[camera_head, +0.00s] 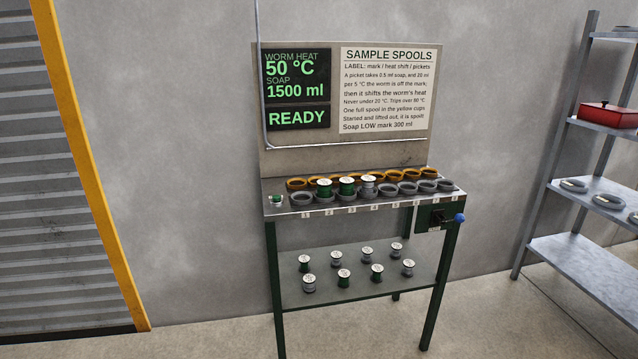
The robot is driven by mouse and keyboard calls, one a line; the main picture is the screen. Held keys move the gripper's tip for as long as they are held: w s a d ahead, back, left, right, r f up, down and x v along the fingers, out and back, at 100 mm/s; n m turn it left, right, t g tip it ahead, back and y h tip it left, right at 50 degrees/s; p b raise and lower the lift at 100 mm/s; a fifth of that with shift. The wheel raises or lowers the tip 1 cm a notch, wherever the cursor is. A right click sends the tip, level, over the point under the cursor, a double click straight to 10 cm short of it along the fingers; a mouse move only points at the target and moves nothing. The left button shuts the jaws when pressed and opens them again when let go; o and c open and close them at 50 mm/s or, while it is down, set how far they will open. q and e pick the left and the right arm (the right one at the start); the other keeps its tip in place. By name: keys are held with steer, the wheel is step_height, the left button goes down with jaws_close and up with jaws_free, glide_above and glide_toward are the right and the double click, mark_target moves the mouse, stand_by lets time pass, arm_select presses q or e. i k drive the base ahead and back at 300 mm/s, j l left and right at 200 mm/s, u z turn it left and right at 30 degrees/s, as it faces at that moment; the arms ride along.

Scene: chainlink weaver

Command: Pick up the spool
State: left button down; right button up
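Several spools stand in view, and I cannot tell which one the task means. On the bench top, two green spools (324,188) (347,187) and one grey spool (369,186) stand side by side in the row of cups. Several more spools stand upright on the lower shelf in two rows, among them a green spool (304,264) at back left, a grey spool (309,284) at front left, two green spools (344,279) (377,273) in front, and a grey spool (408,268) at front right. Neither of my grippers is in view.
The bench (290,212) has grey cups (302,199), yellow cups (297,184) behind, and a blue-knobbed lever (459,218) at right. Metal shelving (585,255) with a red box (607,115) stands right. Floor left is clear.

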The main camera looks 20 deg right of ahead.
mark_target(368, 185)
steer(key=i+l+u, duration=0.1)
steer(key=l+u, duration=0.2)
steer(key=l, duration=0.15)
steer(key=l+u, duration=0.6)
steer(key=l, duration=1.25)
steer(key=k+l+u, duration=0.1)
steer(key=l, duration=0.35)
